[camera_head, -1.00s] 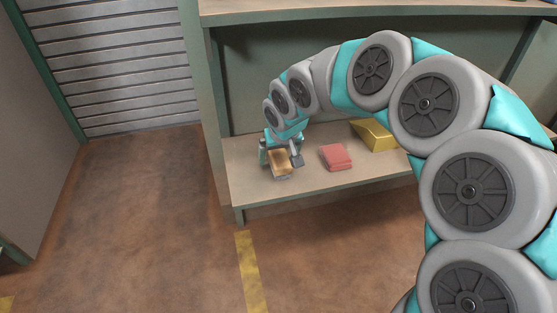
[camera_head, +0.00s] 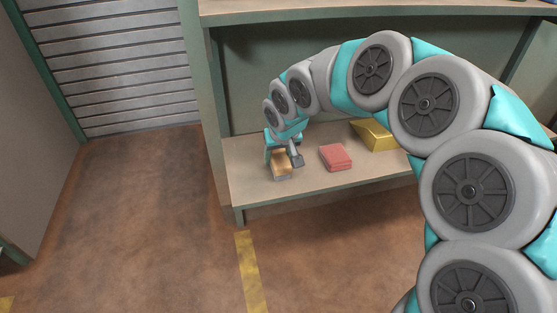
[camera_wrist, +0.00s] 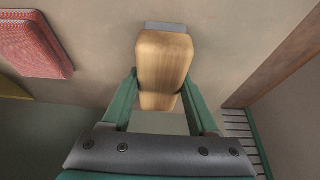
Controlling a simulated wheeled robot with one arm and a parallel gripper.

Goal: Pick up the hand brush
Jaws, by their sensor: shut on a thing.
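The hand brush (camera_head: 282,171) has a wooden block body and lies on the low shelf near its left end. In the wrist view the brush (camera_wrist: 162,62) points away from me, with a grey strip showing at its far end. My gripper (camera_head: 281,160) is over the brush. In the wrist view my gripper's two green fingers (camera_wrist: 160,88) press against both sides of the wood. The brush's underside is hidden, and I cannot tell whether it touches the shelf.
A red block-like thing (camera_head: 336,157) lies to the right of the brush on the low shelf (camera_head: 240,192). A yellow wedge-shaped thing (camera_head: 374,135) stands further right. An upper shelf board (camera_head: 300,14) runs above. The floor (camera_head: 160,220) in front is clear.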

